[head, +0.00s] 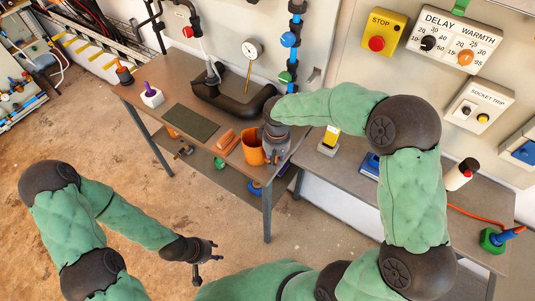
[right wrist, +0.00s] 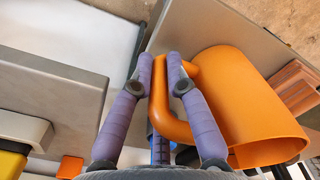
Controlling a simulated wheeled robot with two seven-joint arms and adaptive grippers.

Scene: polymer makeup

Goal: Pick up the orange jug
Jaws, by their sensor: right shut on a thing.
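The orange jug (head: 252,150) is at the right edge of the brown table in the head view. In the right wrist view its hollow body (right wrist: 235,105) lies to the right, with its handle (right wrist: 165,120) between the fingers. My right gripper (right wrist: 165,65) is shut on the handle. In the head view the right gripper (head: 275,142) is beside the jug, partly hidden by its own wrist. I cannot tell whether the jug touches the table. My left gripper (head: 208,262) is open and empty, low over the floor in front of the table.
A black pipe (head: 235,103) runs behind. A second grey table (head: 335,172) stands right, across a gap.

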